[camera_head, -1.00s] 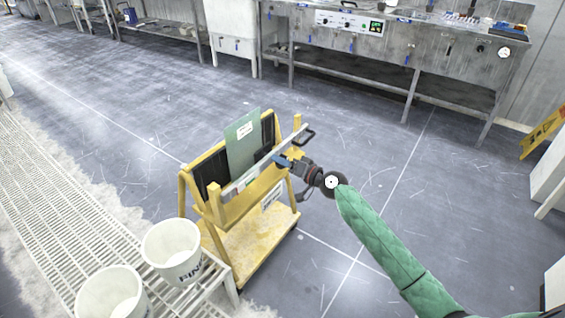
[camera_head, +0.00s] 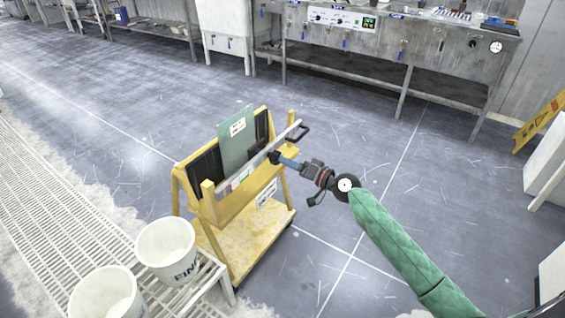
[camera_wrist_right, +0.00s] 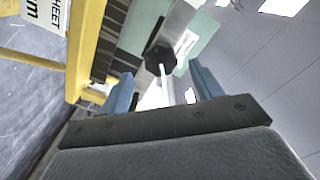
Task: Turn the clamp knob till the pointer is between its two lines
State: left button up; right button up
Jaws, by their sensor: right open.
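A yellow rack (camera_head: 262,192) holds a green sheet (camera_head: 236,150) upright behind a pale clamp bar (camera_head: 246,168). The dark clamp knob (camera_head: 274,157) sits on the front of the bar; in the right wrist view the knob (camera_wrist_right: 160,57) is black and faceted, with a thin pale rod (camera_wrist_right: 165,88) reaching from it towards my gripper. My right gripper (camera_head: 282,161) is just in front of the knob. Its blue fingers are apart in the right wrist view (camera_wrist_right: 164,84), with the knob beyond and between them. I cannot make out the pointer or its two lines. My left gripper is out of view.
A black handle (camera_head: 298,132) stands at the bar's far end. Two white buckets (camera_head: 166,249) stand on a white grated bench (camera_head: 60,200) at the left. A steel workbench (camera_head: 380,50) is at the back.

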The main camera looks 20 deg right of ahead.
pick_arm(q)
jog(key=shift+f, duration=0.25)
pick_arm(e)
jog(key=shift+v, duration=0.95)
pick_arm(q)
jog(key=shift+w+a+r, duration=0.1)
